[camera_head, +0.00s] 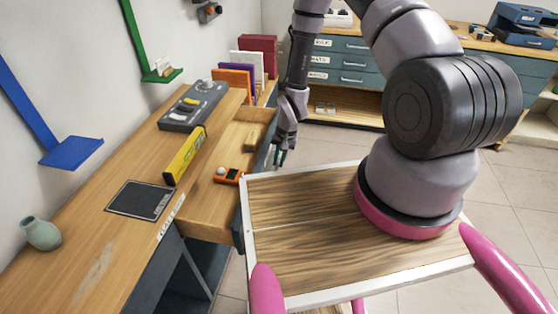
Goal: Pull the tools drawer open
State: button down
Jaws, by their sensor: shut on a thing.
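A wooden drawer (212,196) stands pulled out from the left workbench, with its dark front panel (264,153) toward my arm. No tools label on it is readable from here. Inside the drawer lie an orange device (228,177) and a small wooden block (253,142). My gripper (279,158) points down at the outer side of the drawer front. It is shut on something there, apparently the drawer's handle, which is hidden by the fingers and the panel.
The workbench (95,262) holds a yellow level (185,156), a grey control box (192,106), a black pad (141,200) and a vase (41,234). Upright folders (241,76) stand at its far end. A labelled drawer cabinet (345,62) is at the back. Open tiled floor (510,185) lies right.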

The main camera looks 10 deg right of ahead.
jog(key=c, duration=0.9)
grip_release()
jog(key=r, duration=0.3)
jog(key=d+r, duration=0.1)
jog(key=r, duration=0.3)
jog(key=d+r, duration=0.1)
jog(key=r, duration=0.2)
jog(key=shift+s+r, duration=0.3)
